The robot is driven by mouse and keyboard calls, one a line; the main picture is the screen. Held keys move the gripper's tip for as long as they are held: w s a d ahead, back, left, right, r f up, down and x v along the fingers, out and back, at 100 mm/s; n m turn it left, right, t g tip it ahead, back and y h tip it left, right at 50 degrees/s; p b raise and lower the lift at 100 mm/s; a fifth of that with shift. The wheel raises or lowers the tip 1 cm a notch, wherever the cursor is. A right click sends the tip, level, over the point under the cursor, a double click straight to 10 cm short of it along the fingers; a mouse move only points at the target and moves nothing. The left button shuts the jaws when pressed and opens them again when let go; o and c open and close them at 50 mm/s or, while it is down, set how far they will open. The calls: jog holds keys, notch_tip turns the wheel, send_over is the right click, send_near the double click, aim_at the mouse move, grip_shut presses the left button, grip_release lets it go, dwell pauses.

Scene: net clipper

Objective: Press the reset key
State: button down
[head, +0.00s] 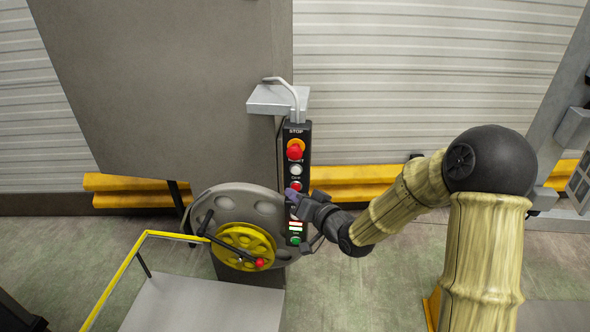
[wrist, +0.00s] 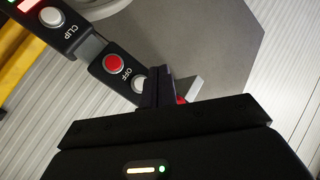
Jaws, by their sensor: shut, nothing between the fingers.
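The reset key is a round white button (head: 296,170) under the RESET label on a narrow black control panel (head: 308,150). It sits between the red STOP button (head: 295,152) above and the red OFF button (head: 295,187) below. My gripper (head: 292,196) is shut and empty, in front of the panel and lower than the white button in the head view. In the wrist view the shut fingers (wrist: 158,72) stand beside the white button (wrist: 139,84) and partly cover it. Its label is hidden there. I cannot tell whether the fingers touch the panel.
A grey wheel (head: 268,203) with a yellow hub (head: 243,243) stands left of the panel. A grey bracket (head: 270,98) juts out above it. The CLIP button (wrist: 50,16) lies further along the panel. A yellow rail (head: 130,262) borders a platform at lower left.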

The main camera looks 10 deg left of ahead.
jog(key=shift+w+a+p, duration=0.15)
jog(key=shift+w+p, duration=0.5)
jog(key=shift+w, duration=2.4)
jog(key=shift+w, duration=0.15)
jog(key=shift+w, duration=0.3)
jog(key=shift+w, duration=0.4)
jog(key=shift+s, duration=0.1)
dwell(0.4)
jog(key=shift+s+b, duration=0.35)
jog(key=shift+s, duration=0.4)
jog(key=shift+s+b, duration=0.85)
jog(key=shift+s, duration=1.65)
